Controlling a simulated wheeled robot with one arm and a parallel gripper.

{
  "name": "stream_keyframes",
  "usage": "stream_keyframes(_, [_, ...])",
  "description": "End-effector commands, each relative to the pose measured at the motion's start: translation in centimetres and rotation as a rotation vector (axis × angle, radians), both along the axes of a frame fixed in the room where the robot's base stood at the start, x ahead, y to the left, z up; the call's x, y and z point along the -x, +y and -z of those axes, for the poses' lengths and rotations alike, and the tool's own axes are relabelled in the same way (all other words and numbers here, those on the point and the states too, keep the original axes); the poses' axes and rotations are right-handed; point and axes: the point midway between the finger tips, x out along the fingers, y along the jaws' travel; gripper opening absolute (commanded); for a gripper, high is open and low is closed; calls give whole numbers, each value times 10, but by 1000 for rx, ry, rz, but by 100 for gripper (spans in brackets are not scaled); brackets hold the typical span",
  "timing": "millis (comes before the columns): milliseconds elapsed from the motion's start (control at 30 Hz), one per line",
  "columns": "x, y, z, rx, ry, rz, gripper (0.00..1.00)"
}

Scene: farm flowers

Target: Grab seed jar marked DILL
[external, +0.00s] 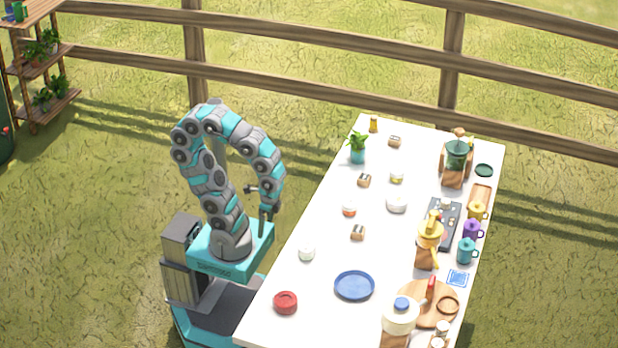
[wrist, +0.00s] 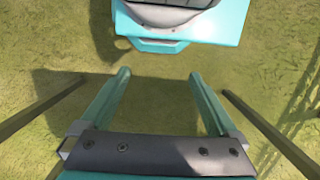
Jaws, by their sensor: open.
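No label reading DILL can be made out in either view, so I cannot tell which jar is the one named. Small jar-like items stand on the white table: a yellow one (external: 373,125) at the far left corner, a yellow-and-white one (external: 396,176) near the middle, and an orange-and-white one (external: 349,209) left of the middle. My gripper (external: 267,222) hangs pointing down beside the table's left edge, apart from all of them. In the wrist view my gripper (wrist: 158,78) is open and empty above grass.
The white table (external: 315,275) also holds a blue plate (external: 354,286), a red bowl (external: 286,302), a potted plant (external: 358,148), and mugs, blenders and boards along its right side. A wooden fence (external: 320,93) runs behind.

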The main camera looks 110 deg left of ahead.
Motion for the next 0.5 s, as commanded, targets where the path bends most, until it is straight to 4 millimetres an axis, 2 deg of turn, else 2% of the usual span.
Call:
stream_keyframes(133, [-6,2,-3,-1,-13,10,96])
stream_keyframes(267, [-32,9,-21,-12,-72,59,96])
stream_keyframes(367, [-62,18,-47,-30,-147,123,96])
stream_keyframes(500, [-97,34,-95,-74,-256,216,96])
